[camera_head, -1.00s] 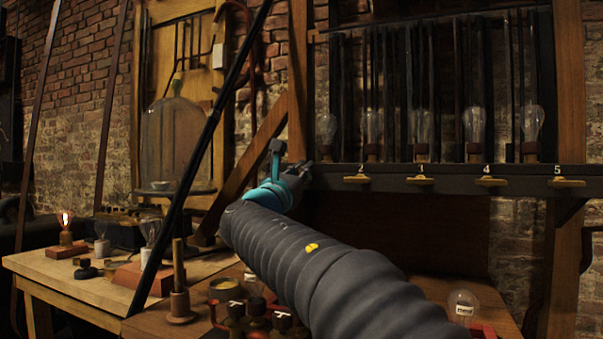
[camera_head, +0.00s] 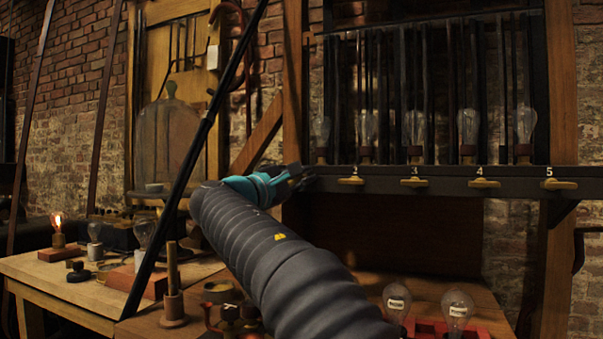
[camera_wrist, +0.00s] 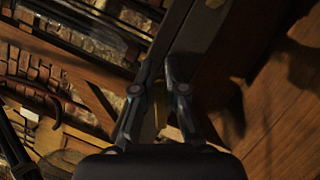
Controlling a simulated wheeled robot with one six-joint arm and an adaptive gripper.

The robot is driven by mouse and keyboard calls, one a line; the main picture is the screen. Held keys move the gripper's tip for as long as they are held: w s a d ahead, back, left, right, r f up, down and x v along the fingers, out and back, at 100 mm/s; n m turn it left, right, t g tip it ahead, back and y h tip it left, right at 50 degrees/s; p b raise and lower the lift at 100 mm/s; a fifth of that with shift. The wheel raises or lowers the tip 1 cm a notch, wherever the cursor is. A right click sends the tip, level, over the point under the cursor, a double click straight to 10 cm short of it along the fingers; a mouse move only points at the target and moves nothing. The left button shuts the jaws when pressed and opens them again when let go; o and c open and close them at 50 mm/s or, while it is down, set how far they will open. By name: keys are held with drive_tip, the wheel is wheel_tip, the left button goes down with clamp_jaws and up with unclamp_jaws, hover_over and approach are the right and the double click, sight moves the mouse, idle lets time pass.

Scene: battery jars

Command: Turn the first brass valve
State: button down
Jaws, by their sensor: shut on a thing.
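A dark rail (camera_head: 440,178) carries a row of brass valves, with the second (camera_head: 351,181), third (camera_head: 414,183), fourth (camera_head: 484,183) and fifth (camera_head: 548,184) in plain view, all lying flat. The first brass valve is hidden in the head view behind my gripper (camera_head: 302,180), which is at the rail's left end. In the wrist view my gripper (camera_wrist: 160,76) has both fingers against the rail, with a narrow brass piece, the first brass valve (camera_wrist: 160,106), showing between them. My gripper is shut on it. The valve's exact angle is too dark to tell.
Several glass bulbs (camera_head: 415,128) stand above the rail. A wooden post (camera_head: 295,80) rises just left of my gripper, and a slanted dark pole (camera_head: 190,165) crosses further left. Two labelled bulbs (camera_head: 457,305) stand at the lower right on the bench.

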drive_tip(key=m, duration=0.2)
drive_tip(key=m+g+p, duration=0.1)
drive_tip(key=m, duration=0.1)
drive_tip(key=f+m+g+y, duration=0.1)
drive_tip(key=shift+d+m, duration=0.1)
drive_tip(key=shift+m, duration=0.3)
idle(0.4)
drive_tip(key=c, duration=1.2)
unclamp_jaws()
drive_tip(key=v, duration=1.2)
